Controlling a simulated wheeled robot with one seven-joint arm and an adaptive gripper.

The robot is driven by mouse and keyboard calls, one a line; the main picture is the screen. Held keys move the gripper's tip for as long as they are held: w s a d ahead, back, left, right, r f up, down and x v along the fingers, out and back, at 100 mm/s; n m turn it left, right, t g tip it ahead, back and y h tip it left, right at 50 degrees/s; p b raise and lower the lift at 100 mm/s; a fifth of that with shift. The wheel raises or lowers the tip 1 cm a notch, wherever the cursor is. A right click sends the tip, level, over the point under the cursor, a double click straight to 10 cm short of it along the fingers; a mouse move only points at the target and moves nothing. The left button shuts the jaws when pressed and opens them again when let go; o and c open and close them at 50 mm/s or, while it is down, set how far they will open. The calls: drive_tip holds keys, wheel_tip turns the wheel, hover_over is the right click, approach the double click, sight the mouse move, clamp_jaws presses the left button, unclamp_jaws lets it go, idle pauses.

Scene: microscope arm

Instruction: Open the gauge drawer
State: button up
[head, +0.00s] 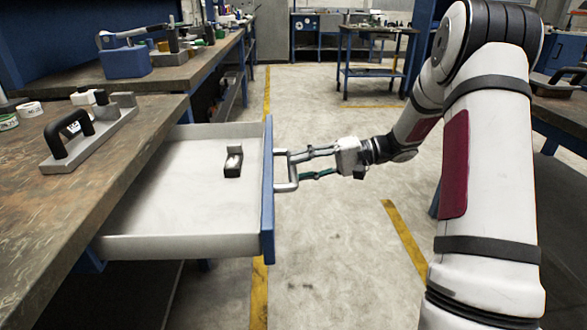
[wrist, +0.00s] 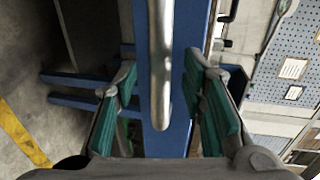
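The gauge drawer (head: 268,195) stands well out from the bench at the left, with its white inside showing and a blue front. Its grey bar handle (head: 289,170) sticks out from the front toward my gripper (head: 310,164). In the wrist view, the handle (wrist: 161,75) runs between the two green finger pads of my gripper (wrist: 163,100). There is a gap on each side, so the gripper is open around the handle and not clamped on it. A small black and silver gauge-like piece (head: 233,162) lies in the drawer.
The wooden bench top (head: 120,175) holds a grey block with a black handle (head: 68,140) and white round pieces (head: 30,109). A blue box-shaped tool (head: 125,62) stands on the bench behind. The floor (head: 330,235) right of the drawer is clear.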

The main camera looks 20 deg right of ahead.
drive_tip(key=v, duration=0.9)
